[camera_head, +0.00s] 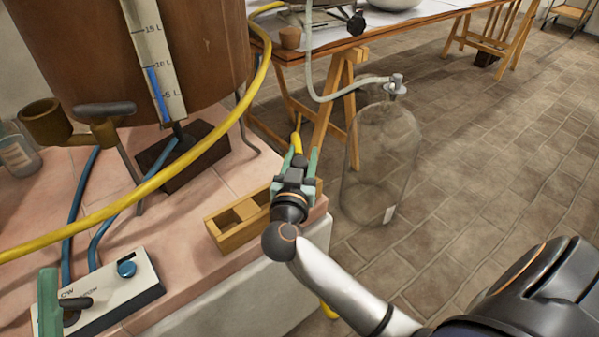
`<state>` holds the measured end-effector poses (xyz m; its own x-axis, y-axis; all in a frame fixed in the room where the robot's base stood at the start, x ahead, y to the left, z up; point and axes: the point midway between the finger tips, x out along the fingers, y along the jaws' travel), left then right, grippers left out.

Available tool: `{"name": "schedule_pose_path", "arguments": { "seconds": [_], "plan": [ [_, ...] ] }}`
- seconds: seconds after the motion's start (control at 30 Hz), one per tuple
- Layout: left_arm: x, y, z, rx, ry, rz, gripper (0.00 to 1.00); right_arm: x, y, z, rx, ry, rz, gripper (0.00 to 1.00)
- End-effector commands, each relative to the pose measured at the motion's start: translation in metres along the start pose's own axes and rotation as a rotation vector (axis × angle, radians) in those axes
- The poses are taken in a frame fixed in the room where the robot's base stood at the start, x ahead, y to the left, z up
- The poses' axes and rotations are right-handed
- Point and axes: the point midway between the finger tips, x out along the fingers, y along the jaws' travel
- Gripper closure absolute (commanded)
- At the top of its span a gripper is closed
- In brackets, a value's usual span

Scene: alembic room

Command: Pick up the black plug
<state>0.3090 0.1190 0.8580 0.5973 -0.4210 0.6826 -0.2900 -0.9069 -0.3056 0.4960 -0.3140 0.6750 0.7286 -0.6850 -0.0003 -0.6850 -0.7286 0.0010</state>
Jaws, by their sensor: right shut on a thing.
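My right gripper (297,163) is shut, its green fingers pointing away from me over the right end of the pink tiled bench. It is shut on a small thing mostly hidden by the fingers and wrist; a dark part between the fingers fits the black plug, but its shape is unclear. A short yellow piece (297,142) shows just past the fingertips; whether it touches them is unclear. Part of my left gripper (49,302) shows at the lower left, by the dark lever of a white control box; whether it is open is unclear.
A wooden rack (238,238) stands close left of my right gripper. A yellow hose (150,187) crosses the bench below a large brown vessel (95,50). The white control box (120,290) sits in front. A glass bottle (380,165) stands on the floor, right of the bench.

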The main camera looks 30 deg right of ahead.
Motion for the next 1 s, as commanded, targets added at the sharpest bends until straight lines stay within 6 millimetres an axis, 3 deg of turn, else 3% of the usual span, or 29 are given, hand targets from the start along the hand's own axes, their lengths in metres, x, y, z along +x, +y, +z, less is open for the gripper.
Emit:
{"name": "schedule_pose_path", "arguments": {
  "seconds": [0.03, 0.3, 0.73, 1.0],
  "plan": [
    [0.0, 0.0, 0.0, 0.0, 0.0, -0.002, 0.19, 0.0, 0.0, 0.0, 0.0, -0.001, 0.0, 0.7],
    [0.0, -0.001, 0.0, -0.001, 0.001, -0.007, 0.19, 0.0, 0.0, 0.0, 0.0, -0.001, 0.0, 1.0],
    [0.001, -0.002, -0.001, -0.001, -0.001, -0.008, 0.19, 0.0, 0.0, -0.001, 0.0, -0.001, 0.0, 1.0],
    [0.015, -0.01, -0.016, 0.012, 0.006, -0.011, 0.19, 0.0, 0.0, -0.013, 0.0, -0.001, 0.0, 1.0]
  ]
}}
